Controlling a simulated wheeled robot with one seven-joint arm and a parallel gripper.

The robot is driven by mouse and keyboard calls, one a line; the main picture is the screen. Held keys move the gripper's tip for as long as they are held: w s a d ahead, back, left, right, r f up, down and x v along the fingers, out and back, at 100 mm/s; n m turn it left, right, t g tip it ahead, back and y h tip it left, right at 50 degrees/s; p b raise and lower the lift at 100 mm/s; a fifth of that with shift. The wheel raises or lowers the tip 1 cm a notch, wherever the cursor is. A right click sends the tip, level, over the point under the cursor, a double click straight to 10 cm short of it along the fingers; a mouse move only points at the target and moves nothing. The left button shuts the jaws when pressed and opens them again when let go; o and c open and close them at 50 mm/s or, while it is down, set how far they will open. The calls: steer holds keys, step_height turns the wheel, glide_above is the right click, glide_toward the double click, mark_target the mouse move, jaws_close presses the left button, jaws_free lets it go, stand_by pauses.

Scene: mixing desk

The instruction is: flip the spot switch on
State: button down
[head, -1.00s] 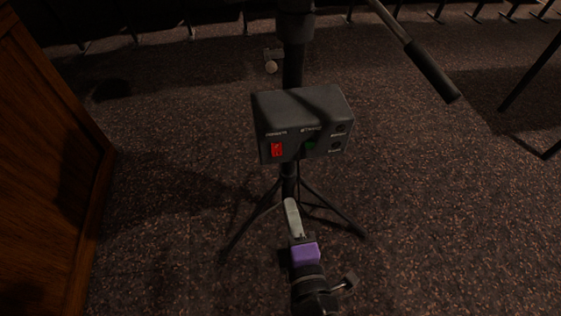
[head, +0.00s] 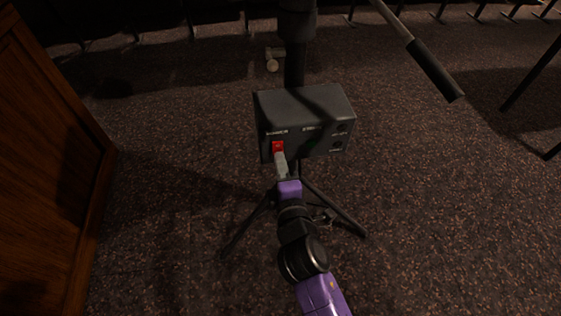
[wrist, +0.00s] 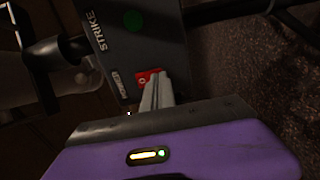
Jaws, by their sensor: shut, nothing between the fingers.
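A dark grey control box (head: 328,103) is mounted on a stand, with a red rocker switch (head: 277,146) at the left of its front face. My gripper (head: 280,158) is shut and empty, its fingertips at the lower part of the red switch and hiding some of it. In the wrist view the red switch (wrist: 142,79) shows just beside my closed fingertips (wrist: 157,80). I cannot tell whether they touch it or which way the rocker is tilted. The small label by the switch is too blurred to read surely.
A round green button (wrist: 133,19), near the word STRIKE, is on the same face. Black tripod legs (head: 340,212) spread below the box. A pan handle (head: 434,70) sticks out at the upper right. A wooden cabinet (head: 45,170) stands at the left; carpet is open at the right.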

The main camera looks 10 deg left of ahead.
steer(key=shift+w, duration=0.1)
stand_by(0.3)
steer(key=shift+w+a+f+b, duration=0.1)
steer(key=shift+w+b, duration=0.05)
steer(key=shift+b, duration=0.65)
